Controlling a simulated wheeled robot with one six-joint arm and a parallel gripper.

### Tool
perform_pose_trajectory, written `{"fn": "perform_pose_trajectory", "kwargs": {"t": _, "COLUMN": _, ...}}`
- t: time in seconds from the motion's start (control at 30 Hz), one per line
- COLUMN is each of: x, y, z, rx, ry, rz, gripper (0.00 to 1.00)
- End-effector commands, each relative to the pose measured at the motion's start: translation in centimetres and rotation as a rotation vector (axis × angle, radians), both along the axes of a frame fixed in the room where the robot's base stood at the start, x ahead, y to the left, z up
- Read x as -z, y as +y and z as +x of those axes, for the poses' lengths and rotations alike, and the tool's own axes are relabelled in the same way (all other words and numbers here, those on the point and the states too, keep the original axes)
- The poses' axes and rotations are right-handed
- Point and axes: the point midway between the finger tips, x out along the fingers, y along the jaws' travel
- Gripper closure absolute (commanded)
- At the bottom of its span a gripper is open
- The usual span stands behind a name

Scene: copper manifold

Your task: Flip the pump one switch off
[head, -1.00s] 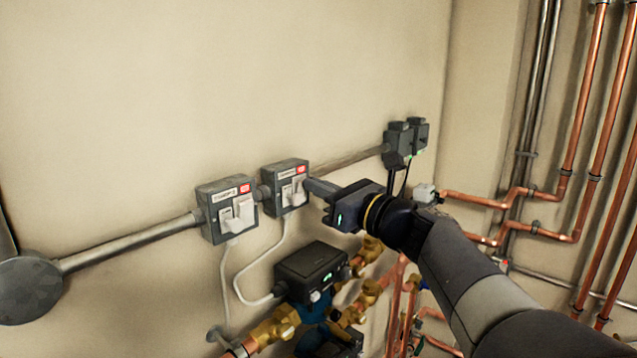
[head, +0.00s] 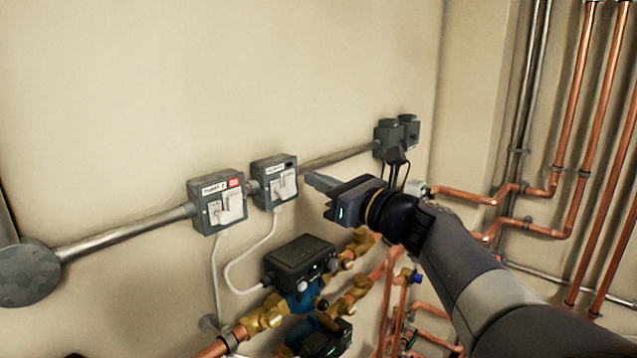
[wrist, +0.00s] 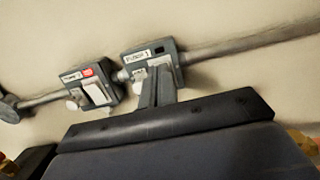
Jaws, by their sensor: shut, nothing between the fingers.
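The right-hand grey switch box (head: 275,180) is on the wall; its label seems to read PUMP 1 in the wrist view (wrist: 153,58). Its small indicator window (head: 289,165) is dark. Its white rocker (head: 284,187) shows in the head view; my fingers partly cover the box front in the wrist view. My gripper (head: 311,179) is shut and empty, just right of this box. In the head view a small gap seems to separate the fingertips from the rocker. The gripper fingers also show in the wrist view (wrist: 157,90).
A similar switch box (head: 216,201), its label seemingly PUMP 2, sits to the left with a red indicator. Metal conduit (head: 130,236) joins the boxes. A black pump head (head: 299,259) and brass valves (head: 265,317) lie below. Copper pipes (head: 465,197) run on the right. The upper wall is clear.

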Motion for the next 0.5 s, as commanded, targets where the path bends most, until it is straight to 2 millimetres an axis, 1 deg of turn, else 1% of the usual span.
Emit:
{"fn": "perform_pose_trajectory", "kwargs": {"t": 0.27, "x": -0.3, "y": -2.7, "z": -2.5, "rx": 0.004, "ry": -0.002, "rz": 0.0, "gripper": 1.0}}
{"fn": "perform_pose_trajectory", "kwargs": {"t": 0.5, "x": -0.8, "y": -5.4, "z": -5.2, "rx": 0.005, "ry": -0.001, "rz": -0.001, "gripper": 1.0}}
